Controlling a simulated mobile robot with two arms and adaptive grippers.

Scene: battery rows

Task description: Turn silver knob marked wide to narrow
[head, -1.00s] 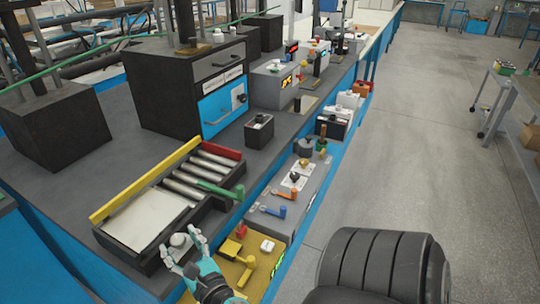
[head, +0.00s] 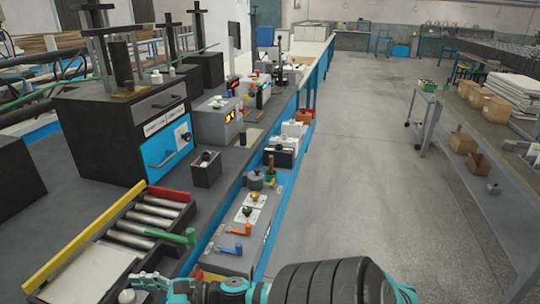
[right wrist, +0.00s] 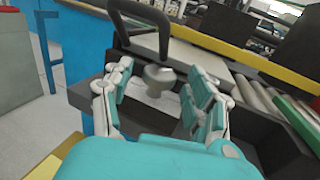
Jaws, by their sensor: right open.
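A round silver-grey knob (right wrist: 160,77) sits on the end of the dark roller tray (right wrist: 230,120) in the right wrist view. It also shows at the bottom left of the head view (head: 127,296). No marking on it can be read. My right gripper (right wrist: 156,84) is open, with one finger on each side of the knob. I cannot tell whether either finger touches it. In the head view my right gripper (head: 150,281) is low at the left, beside the knob and over the tray's near end. My left gripper is not in view.
A yellow rail (head: 90,239) and metal rollers (head: 130,235) lie beyond the knob, with a green handle (head: 175,236) at the side. A black bar handle (right wrist: 140,18) stands close behind the knob. Orange (head: 232,249) and blue (head: 238,229) levers are on the lower shelf.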

